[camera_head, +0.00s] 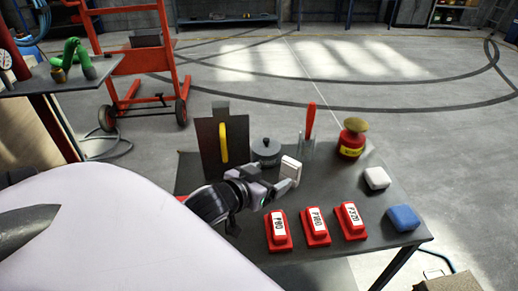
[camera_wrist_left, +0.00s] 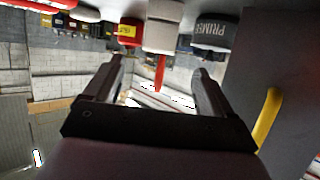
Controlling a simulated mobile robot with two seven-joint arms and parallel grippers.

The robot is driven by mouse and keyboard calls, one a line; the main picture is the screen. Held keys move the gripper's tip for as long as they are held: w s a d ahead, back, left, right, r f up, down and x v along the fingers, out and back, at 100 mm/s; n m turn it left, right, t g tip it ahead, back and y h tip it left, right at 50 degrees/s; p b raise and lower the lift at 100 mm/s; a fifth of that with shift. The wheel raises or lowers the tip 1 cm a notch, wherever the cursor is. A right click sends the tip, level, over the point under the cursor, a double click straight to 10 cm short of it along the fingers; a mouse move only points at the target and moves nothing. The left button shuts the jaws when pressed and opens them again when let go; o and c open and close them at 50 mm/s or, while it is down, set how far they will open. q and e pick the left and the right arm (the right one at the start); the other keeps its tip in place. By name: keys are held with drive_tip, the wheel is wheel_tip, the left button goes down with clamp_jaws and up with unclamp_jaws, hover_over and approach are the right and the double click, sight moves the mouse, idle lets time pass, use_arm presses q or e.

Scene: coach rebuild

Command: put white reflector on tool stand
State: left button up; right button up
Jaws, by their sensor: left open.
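A white block-like piece (camera_head: 290,169), which looks like the white reflector, is at the tips of my left gripper (camera_head: 281,186) over the dark table. In the left wrist view, which is upside down, a white piece (camera_wrist_left: 162,30) shows beyond and between the fingers of my left gripper (camera_wrist_left: 160,75). The fingers are spread apart; contact with the piece cannot be told. A dark upright board with a yellow handle (camera_head: 224,142) stands just behind and left of the gripper; I cannot tell whether it is the tool stand. My right gripper is not in view.
Close by are a grey primer can (camera_head: 266,151), a red-handled tool (camera_head: 310,120) and a red can (camera_head: 352,140). Red blocks (camera_head: 316,226) line the table front. A white block (camera_head: 376,178) and a blue block (camera_head: 403,217) lie right. The table (camera_head: 345,184) has bare patches between them.

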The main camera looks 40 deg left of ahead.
use_arm(q)
drive_tip(key=shift+v, duration=1.85)
